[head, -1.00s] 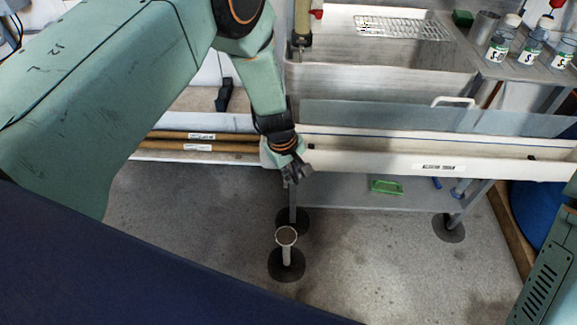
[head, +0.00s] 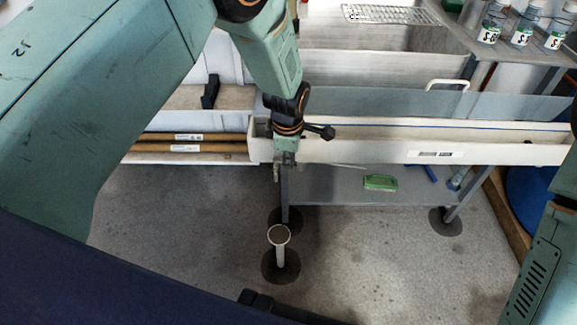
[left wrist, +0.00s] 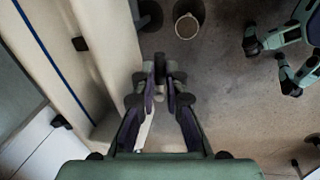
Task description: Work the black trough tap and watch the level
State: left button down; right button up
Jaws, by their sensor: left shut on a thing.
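The long white trough (head: 385,151) runs across the middle of the head view and along the left of the left wrist view (left wrist: 95,60). A blue line (left wrist: 40,45) runs along it; I cannot make out a liquid level. My left gripper (head: 284,165) is at the front wall near the trough's left end, pointing down. In the left wrist view its fingers (left wrist: 160,75) are closed together around a small dark piece, apparently the black trough tap, mostly hidden by the fingers. My right gripper is not in view.
A white-rimmed cup on a post (head: 279,236) stands on the floor below the gripper. A grey shelf (head: 345,188) under the trough carries a green item (head: 380,182). Labelled bottles (head: 522,32) stand at the back right. The floor in front is mostly clear.

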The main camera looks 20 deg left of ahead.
pick_arm(q)
jog(key=shift+w+n+b, duration=0.3)
jog(key=shift+n+b, duration=0.5)
jog(key=shift+b, duration=0.1)
jog(key=c, duration=1.4)
grip_release()
